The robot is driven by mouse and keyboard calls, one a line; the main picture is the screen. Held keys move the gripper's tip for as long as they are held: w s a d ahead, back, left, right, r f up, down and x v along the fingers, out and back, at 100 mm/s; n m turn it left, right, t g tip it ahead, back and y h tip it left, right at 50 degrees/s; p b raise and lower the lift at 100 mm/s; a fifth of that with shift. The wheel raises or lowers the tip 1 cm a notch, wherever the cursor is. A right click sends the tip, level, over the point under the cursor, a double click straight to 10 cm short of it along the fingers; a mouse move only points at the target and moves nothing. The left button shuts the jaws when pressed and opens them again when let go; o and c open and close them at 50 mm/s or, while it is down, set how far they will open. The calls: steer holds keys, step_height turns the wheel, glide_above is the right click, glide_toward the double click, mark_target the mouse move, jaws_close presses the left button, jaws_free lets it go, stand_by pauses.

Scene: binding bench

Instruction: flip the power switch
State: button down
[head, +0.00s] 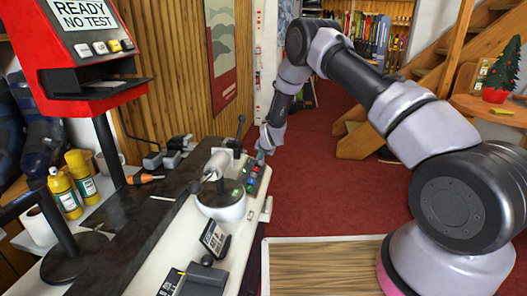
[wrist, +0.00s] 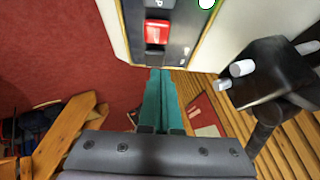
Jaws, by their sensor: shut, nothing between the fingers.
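A red rocker switch (wrist: 157,32) sits on a dark panel of the white machine in the wrist view; I take it to be the power switch. I cannot read its position. In the head view the dark control panel (head: 252,178) with small coloured controls is on the machine's right side. My gripper (wrist: 160,73) has teal fingers pressed together with nothing between them. The fingertips appear just below the red switch in the wrist view, near the panel's edge; I cannot tell whether they touch. In the head view my gripper (head: 262,154) is at the panel's far end, partly hidden.
The white machine (head: 146,250) has upright levers and a round drum (head: 221,200) near the panel. A black part with pale knobs (wrist: 270,75) is right of the fingers in the wrist view. A red READY sign box (head: 75,50) stands left. Red carpet (head: 315,190) is open to the right.

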mark_target(257, 168)
steer(key=shift+a+f, duration=0.3)
steer(key=shift+f, duration=0.45)
steer(key=shift+s+f, duration=0.1)
steer(key=shift+s+a+f, duration=0.25)
steer(key=shift+a+f, duration=0.1)
steer(key=shift+f, duration=0.25)
steer(key=shift+r, duration=0.2)
steer(key=shift+r, duration=0.65)
